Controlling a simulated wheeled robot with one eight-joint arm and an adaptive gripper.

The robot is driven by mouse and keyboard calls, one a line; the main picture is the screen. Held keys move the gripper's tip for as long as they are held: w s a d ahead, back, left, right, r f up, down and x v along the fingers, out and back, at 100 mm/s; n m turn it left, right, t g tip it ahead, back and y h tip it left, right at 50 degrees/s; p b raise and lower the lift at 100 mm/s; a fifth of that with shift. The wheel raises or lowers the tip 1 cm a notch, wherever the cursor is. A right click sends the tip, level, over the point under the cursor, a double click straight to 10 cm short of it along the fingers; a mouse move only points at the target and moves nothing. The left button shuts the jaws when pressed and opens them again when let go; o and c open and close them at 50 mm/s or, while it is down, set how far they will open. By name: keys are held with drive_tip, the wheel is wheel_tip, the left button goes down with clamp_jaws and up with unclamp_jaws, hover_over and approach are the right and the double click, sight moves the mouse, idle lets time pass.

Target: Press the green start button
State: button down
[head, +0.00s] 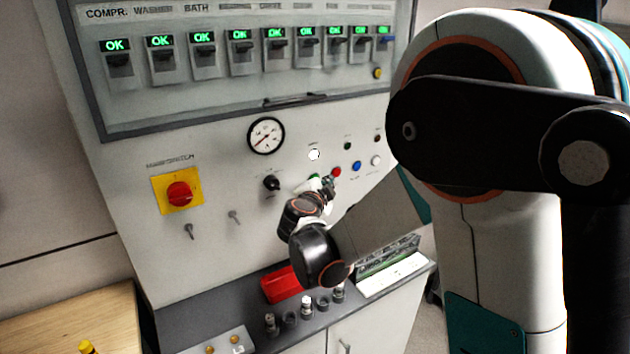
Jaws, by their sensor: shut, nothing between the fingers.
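The green start button (314,178) is on the sloped white control panel, left of a red button (336,172). Only a small green part shows, because my gripper covers much of it. My gripper (328,184) is shut and empty, with its fingertips at the panel right by the green button. I cannot tell whether the tips touch the button or how far it is pushed in. A round white lamp (314,155) above the green button looks bright.
A blue button (356,166) and a white button (376,160) sit right of the red one. A black knob (271,183), a gauge (266,135) and a red main switch (179,193) are to the left. A red box (282,285) stands on the ledge below.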

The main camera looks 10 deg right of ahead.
drive_tip(key=shift+w, duration=0.15)
drive_tip(key=shift+w+a, duration=0.15)
drive_tip(key=shift+w, duration=0.1)
drive_tip(key=shift+w+a, duration=0.1)
drive_tip(key=shift+w, duration=0.3)
idle(0.9)
drive_tip(key=shift+s, duration=0.1)
drive_tip(key=shift+s+d+b, duration=0.25)
drive_tip(key=shift+s+b, duration=0.1)
drive_tip(key=shift+s, duration=0.35)
drive_tip(key=shift+s, duration=0.1)
drive_tip(key=shift+s+d, duration=0.25)
drive_tip(key=shift+s, duration=0.5)
drive_tip(key=shift+s+d, duration=0.3)
drive_tip(key=shift+s, duration=0.5)
drive_tip(key=shift+s+d, duration=0.25)
drive_tip(key=shift+s, duration=0.5)
